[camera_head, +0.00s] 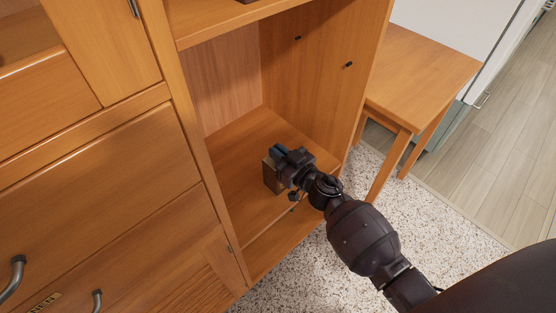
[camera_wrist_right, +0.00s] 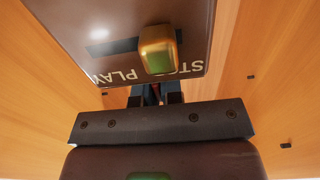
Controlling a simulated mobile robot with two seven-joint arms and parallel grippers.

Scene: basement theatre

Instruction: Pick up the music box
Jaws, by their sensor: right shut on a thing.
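The music box (camera_head: 271,176) is a small brownish box on the lower open shelf of the wooden cabinet. My right gripper (camera_head: 282,153) reaches it from the front right and partly hides it. In the right wrist view the music box (camera_wrist_right: 95,25) shows a dark brown face with pale "PLAY" lettering, partly covered other lettering and a gold and green knob. My right gripper (camera_wrist_right: 155,97) is shut on its edge there. I cannot tell whether the box touches the shelf. My left gripper is not in view.
The wooden shelf board (camera_head: 238,150) is otherwise bare, with cabinet side walls close on both sides and another shelf above. Drawers (camera_head: 100,160) with metal handles are on the left. A small wooden table (camera_head: 425,75) stands to the right on speckled carpet.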

